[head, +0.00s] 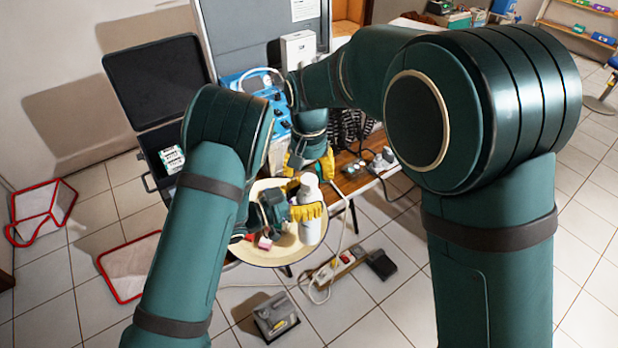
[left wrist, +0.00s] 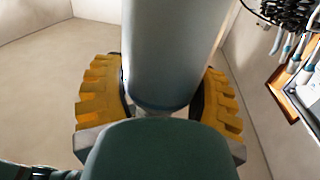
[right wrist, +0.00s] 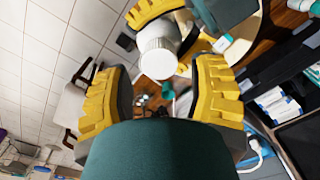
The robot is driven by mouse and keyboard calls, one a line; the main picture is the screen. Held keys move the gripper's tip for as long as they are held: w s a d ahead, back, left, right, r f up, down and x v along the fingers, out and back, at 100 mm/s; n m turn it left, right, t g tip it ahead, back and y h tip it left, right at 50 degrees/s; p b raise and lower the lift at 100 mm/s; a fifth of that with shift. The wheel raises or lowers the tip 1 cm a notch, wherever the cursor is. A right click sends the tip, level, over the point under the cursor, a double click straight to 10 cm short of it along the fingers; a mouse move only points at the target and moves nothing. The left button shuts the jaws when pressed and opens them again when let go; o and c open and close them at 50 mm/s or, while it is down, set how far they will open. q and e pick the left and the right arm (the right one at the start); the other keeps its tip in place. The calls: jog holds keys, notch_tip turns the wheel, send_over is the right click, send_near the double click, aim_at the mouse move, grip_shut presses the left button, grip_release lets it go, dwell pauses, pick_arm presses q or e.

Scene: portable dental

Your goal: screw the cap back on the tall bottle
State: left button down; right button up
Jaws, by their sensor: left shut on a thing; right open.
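The tall white bottle (head: 311,232) stands upright over the round cream table, and my left gripper (head: 309,211) is shut around its body. In the left wrist view the bottle (left wrist: 165,55) fills the space between the yellow fingers (left wrist: 160,105). A white ribbed cap (right wrist: 159,58) sits at the bottle's top in the right wrist view; whether it is tight cannot be told. My right gripper (head: 310,162) is above the bottle, open. In the right wrist view its fingers (right wrist: 160,95) are apart, with the cap just beyond the gap between them.
The round cream table (head: 265,257) carries small items, including a pink one (head: 265,243). A wooden table with devices (head: 365,172) stands behind to the right. An open black case (head: 155,85) is at left. A power strip (head: 335,268) and a grey device (head: 275,315) lie on the floor.

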aim_at(309, 178)
jog(key=shift+r, duration=0.25)
jog(key=shift+o, duration=0.6)
jog(key=n, duration=0.3)
jog(key=shift+r, duration=0.25)
jog(key=n, duration=0.2)
jog(key=r+n, duration=0.1)
jog(key=n, duration=0.1)
jog(key=shift+s, duration=0.1)
notch_tip(309, 178, up, 2)
jog(key=n, duration=0.6)
jog(key=shift+f, duration=0.1)
jog(key=shift+f, duration=3.95)
